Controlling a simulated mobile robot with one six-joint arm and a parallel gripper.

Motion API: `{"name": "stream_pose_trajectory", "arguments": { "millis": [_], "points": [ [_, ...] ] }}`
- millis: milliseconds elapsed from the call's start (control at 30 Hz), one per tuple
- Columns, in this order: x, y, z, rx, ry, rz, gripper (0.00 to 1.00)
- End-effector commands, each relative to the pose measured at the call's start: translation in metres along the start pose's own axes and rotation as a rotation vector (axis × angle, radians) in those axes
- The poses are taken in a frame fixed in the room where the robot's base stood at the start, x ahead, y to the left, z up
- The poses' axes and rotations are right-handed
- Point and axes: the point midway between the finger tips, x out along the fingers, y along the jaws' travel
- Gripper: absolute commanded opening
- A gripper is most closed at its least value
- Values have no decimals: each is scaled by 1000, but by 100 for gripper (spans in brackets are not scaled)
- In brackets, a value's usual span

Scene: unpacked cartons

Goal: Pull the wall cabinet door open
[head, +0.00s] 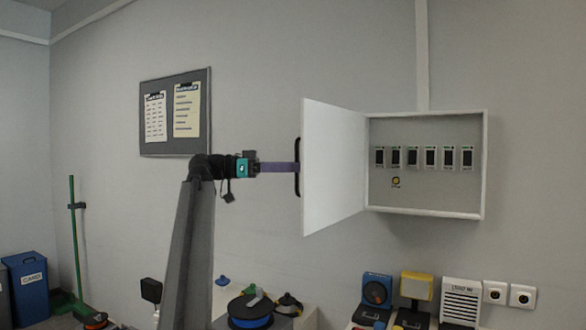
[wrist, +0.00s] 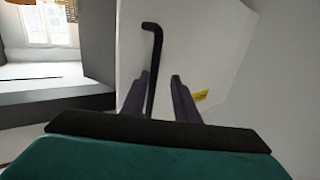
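The white wall cabinet (head: 427,213) hangs on the grey wall, with its door (head: 333,165) swung wide open to the left. A black bar handle (head: 298,167) runs upright near the door's free edge; it also shows in the wrist view (wrist: 157,50). My gripper (head: 295,168) reaches the handle from the left at mid-height. In the wrist view its two purple fingers (wrist: 161,75) stand apart, with the handle between them, close beside the left finger. I cannot tell whether that finger touches it. The cabinet's inside is visible.
Inside the cabinet is a row of dark switch-like modules (head: 412,157) and a small yellow round part (head: 396,182). A notice board (head: 176,112) hangs behind my arm. Below are a blue spool (head: 250,312), several devices and wall sockets (head: 508,294).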

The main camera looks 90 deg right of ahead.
Motion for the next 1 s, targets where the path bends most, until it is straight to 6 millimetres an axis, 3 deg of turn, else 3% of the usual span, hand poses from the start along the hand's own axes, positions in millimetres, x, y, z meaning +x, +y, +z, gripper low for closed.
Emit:
{"name": "stream_pose_trajectory", "arguments": {
  "millis": [367,1000],
  "points": [
    [-18,0,0,1,0,-1,28],
    [-116,-1,0,-1,0,-1,28]
  ]
}}
